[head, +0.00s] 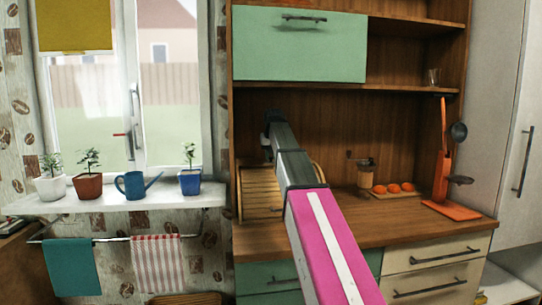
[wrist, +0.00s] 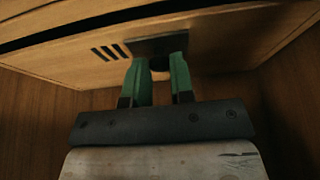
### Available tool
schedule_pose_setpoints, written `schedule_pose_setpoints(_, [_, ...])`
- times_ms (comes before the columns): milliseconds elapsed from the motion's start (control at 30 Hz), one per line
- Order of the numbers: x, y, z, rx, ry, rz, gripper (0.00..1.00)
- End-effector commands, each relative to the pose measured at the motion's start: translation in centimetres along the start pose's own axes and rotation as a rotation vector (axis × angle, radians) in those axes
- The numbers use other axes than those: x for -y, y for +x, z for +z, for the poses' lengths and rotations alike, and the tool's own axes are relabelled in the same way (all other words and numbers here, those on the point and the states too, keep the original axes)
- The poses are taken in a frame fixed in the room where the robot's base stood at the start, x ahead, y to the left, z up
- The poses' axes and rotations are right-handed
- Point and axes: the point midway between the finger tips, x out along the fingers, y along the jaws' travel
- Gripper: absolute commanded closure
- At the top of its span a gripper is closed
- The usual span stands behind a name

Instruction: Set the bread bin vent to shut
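The bread bin (head: 262,203) is a wooden box with a slatted front on the left of the counter, partly hidden by my arm. In the wrist view a light wooden panel (wrist: 75,65) has several dark slots (wrist: 103,53) and a dark plate (wrist: 150,44) beside them. The slots look dark and uncovered. In the head view my gripper's fingers are too small and hidden to make out.
A glass jar (head: 367,173), oranges on a board (head: 393,189) and an orange utensil holder (head: 442,178) stand on the counter right of my arm. A green cupboard door (head: 300,50) hangs above. Potted plants and a blue watering can (head: 134,184) line the windowsill.

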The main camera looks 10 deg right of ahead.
Motion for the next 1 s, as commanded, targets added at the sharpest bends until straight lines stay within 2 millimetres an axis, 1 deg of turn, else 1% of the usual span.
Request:
schedule_pose_setpoints(167, [0.0, 0.0, 0.0, 0.000, 0.000, 0.000, 1.00])
schedule_pose_setpoints(267, [-0.5, 0.0, 0.0, 0.000, 0.001, 0.000, 1.00])
schedule_pose_setpoints(367, [-1.6, 0.0, 0.0, 0.000, 0.001, 0.001, 1.00])
schedule_pose_setpoints(500, [-3.8, 0.0, 0.0, 0.000, 0.002, 0.000, 1.00])
schedule_pose_setpoints(600, [-4.7, 0.0, 0.0, 0.000, 0.001, 0.000, 1.00])
schedule_pose_setpoints(867, [-4.8, -0.1, 0.0, 0.000, 0.000, 0.004, 1.00])
schedule_pose_setpoints(900, [-4.9, -0.1, 0.0, 0.000, 0.001, 0.004, 0.69])
schedule_pose_setpoints(933, [-4.9, -0.1, 0.0, 0.000, 0.001, 0.004, 0.59])
schedule_pose_setpoints(967, [-4.8, -0.1, 0.0, 0.000, 0.001, 0.003, 0.52])
schedule_pose_setpoints(1000, [-4.8, -0.1, 0.0, 0.000, 0.001, 0.003, 0.52])
